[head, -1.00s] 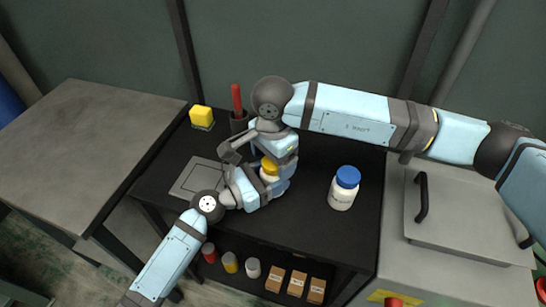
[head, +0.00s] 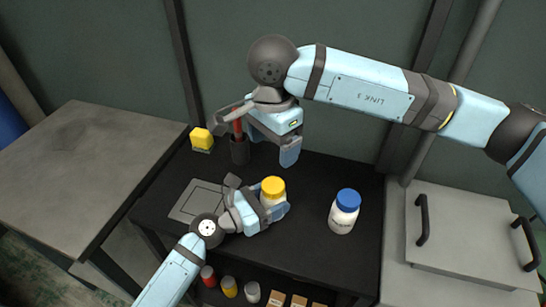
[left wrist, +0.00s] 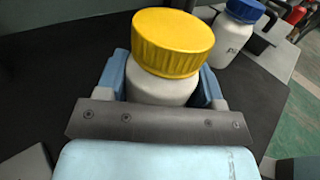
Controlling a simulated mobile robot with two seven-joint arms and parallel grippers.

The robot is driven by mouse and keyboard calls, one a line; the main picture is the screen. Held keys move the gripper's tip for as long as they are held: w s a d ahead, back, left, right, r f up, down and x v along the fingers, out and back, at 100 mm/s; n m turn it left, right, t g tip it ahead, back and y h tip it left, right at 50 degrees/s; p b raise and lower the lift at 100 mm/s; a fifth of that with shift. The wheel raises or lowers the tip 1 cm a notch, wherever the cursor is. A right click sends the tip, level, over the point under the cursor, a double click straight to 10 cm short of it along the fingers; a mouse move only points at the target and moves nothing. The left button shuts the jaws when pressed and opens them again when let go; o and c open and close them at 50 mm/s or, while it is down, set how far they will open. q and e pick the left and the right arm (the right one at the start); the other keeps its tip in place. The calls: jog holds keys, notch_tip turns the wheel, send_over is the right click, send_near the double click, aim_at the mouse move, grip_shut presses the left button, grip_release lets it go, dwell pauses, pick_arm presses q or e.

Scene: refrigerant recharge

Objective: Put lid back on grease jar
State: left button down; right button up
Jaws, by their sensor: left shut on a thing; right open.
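The grease jar is a white jar (left wrist: 160,91) standing on the black table, and it also shows in the head view (head: 268,200). Its yellow lid (head: 273,185) sits on top of the jar; in the left wrist view the lid (left wrist: 172,43) covers the mouth. I cannot tell whether it is tightened. My left gripper (head: 272,204) is shut around the jar's white body, below the lid. My right gripper (head: 273,148) is open and empty, above and behind the jar, clear of the lid.
A white bottle with a blue cap (head: 344,211) stands right of the jar. A dark cup with a red-handled tool (head: 240,150) and a yellow block (head: 201,139) are at the back left. A grey flat plate (head: 195,203) lies left. Several small items sit on the lower shelf.

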jog(key=shift+r, duration=0.3)
pick_arm(q)
jog(key=shift+c, duration=0.8)
grip_release()
jog(key=v, duration=1.3)
jog(key=shift+s+a, duration=0.25)
jog(key=shift+a, duration=0.05)
pick_arm(e)
jog(key=shift+f, duration=0.15)
pick_arm(q)
jog(key=shift+f, duration=0.1)
